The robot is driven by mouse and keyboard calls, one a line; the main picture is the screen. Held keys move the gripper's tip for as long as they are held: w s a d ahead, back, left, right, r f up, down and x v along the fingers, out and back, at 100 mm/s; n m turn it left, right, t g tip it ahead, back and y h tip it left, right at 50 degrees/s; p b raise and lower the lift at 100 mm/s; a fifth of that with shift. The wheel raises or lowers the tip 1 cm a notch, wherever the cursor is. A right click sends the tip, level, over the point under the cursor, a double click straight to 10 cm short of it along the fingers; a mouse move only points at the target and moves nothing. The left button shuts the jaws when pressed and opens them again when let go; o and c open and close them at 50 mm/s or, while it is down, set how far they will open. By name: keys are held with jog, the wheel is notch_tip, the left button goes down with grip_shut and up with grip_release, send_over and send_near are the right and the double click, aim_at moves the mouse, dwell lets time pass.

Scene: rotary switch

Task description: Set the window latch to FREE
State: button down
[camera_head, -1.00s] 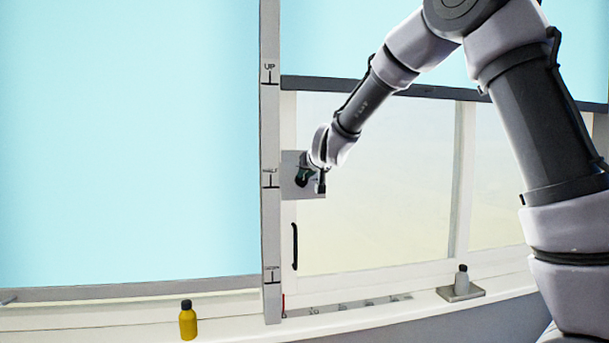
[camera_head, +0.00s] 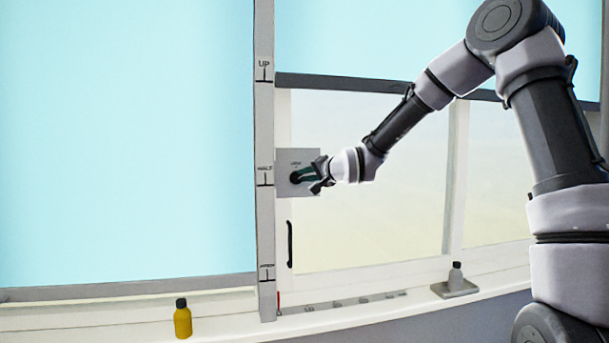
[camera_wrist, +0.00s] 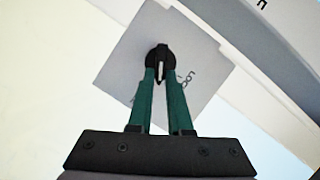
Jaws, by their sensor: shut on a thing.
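The window latch is a black knob (camera_wrist: 159,54) with a white pointer mark, on a square grey plate (camera_wrist: 128,50). The same plate (camera_head: 284,157) is fixed to the window frame in the head view, with the dark knob (camera_head: 294,178) on it. My gripper (camera_wrist: 160,68) has its two teal fingers closed on the knob, one on each side. In the head view my gripper (camera_head: 308,174) reaches the plate from the right. Small lettering shows beside the right finger in the wrist view; other lettering is partly hidden by the left finger, and I cannot read FREE.
A post (camera_head: 265,215) marked UP and HALF stands just left of the plate. A black handle (camera_head: 290,244) is below it. A yellow bottle (camera_head: 183,320) and a grey bottle (camera_head: 456,276) on a small tray (camera_head: 441,290) stand on the sill. Blinds hang on both sides.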

jog(key=m+y, duration=0.1)
jog(key=m, duration=0.1)
jog(key=f+m+t+y, duration=0.1)
jog(key=m, duration=0.2)
jog(key=shift+d+f, duration=0.15)
dwell(0.7)
jog(key=c, duration=0.8)
grip_release()
jog(key=shift+c, duration=0.2)
jog(key=v, duration=1)
jog(key=shift+s+d, duration=0.25)
jog(key=shift+s, duration=0.05)
jog(key=shift+f, duration=0.2)
